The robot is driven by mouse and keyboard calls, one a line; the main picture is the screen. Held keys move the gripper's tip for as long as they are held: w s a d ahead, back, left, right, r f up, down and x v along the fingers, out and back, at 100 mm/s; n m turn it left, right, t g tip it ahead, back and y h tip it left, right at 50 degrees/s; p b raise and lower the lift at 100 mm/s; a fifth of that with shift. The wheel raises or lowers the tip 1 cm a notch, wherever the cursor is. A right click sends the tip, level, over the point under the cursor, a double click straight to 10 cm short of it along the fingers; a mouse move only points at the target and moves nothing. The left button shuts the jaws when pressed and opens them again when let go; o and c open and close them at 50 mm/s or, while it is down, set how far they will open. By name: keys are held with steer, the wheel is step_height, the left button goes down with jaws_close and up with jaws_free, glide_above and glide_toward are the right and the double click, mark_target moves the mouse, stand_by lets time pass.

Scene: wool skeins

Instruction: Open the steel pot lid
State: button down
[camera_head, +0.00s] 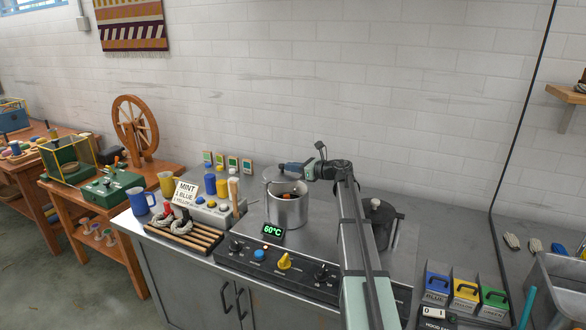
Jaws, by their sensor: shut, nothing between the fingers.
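The steel pot (286,213) stands on the steel counter behind the knob panel. Its mouth is uncovered, and something orange-brown shows inside. Its lid (272,174) appears raised and tilted at the back left of the rim. My gripper (283,166) is above the pot's rear rim, pointing left, shut with nothing held. Its tip is close to the lid; I cannot tell whether they touch. My arm comes up from the front, right of the pot.
A 60°C display (272,232) sits in front of the steel pot. Left are bottles, a MINT card (186,193) and a wooden rack (184,235) with skeins. Coloured bins (465,291) stand at right.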

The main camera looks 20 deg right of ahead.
mark_target(280, 170)
steer(key=shift+w, duration=0.15)
steer(key=shift+w+n+g+y, duration=0.7)
steer(key=shift+w+a+n+g+y, duration=0.25)
steer(key=shift+w+n+g+y, duration=0.55)
steer(key=shift+w+n+g, duration=0.15)
steer(key=shift+a, duration=0.25)
steer(key=shift+w+a, duration=0.55)
steer(key=shift+w, duration=0.2)
steer(key=shift+w+a, duration=0.5)
steer(key=shift+w, duration=0.2)
